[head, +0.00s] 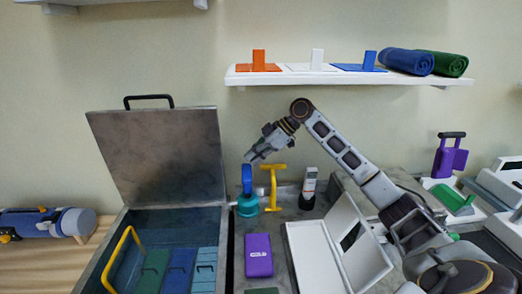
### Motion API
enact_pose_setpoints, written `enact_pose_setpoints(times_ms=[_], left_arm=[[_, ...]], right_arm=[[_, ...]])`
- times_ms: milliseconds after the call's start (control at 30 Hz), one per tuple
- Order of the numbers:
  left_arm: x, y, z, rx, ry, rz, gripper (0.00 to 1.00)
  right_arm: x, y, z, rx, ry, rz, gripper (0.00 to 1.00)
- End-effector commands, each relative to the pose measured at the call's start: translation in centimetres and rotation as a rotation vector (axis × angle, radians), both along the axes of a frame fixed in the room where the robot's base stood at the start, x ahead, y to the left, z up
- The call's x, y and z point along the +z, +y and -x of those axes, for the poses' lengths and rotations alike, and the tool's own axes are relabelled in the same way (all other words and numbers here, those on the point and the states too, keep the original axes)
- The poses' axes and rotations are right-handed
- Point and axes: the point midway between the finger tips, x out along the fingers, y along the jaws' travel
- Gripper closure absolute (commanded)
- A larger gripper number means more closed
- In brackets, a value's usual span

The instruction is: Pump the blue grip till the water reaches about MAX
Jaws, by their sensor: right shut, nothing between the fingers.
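A blue upright grip (247,179) stands on a round teal base (247,207) on the grey worktop, behind the purple box. My right gripper (251,157) is just above the blue grip in the picture, fingers pointing down and left. It is shut and empty; I cannot tell whether it touches the grip. No water level or MAX mark can be made out at this size. My left gripper is not in view.
A yellow T-shaped handle (272,187) stands close right of the blue grip, and a white-and-black device (309,188) beyond it. An open metal-lidded tank (160,155) is left. A purple box (258,255) and open white case (315,255) lie in front. A shelf (345,77) hangs above.

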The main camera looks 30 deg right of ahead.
Motion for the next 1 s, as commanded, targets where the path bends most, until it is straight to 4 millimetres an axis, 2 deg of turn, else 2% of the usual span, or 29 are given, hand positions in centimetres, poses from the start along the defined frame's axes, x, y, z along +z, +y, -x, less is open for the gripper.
enact_pose_setpoints(times_ms=[333,767,1000], left_arm=[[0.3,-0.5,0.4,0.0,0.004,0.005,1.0],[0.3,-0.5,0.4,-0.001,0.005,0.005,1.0],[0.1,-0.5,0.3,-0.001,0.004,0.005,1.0]], right_arm=[[-2.1,2.0,-0.9,0.001,0.0,-0.001,1.0],[-2.4,2.1,-1.0,0.0,0.0,0.0,1.0],[-4.2,2.1,-1.0,-0.001,0.004,-0.001,1.0]])
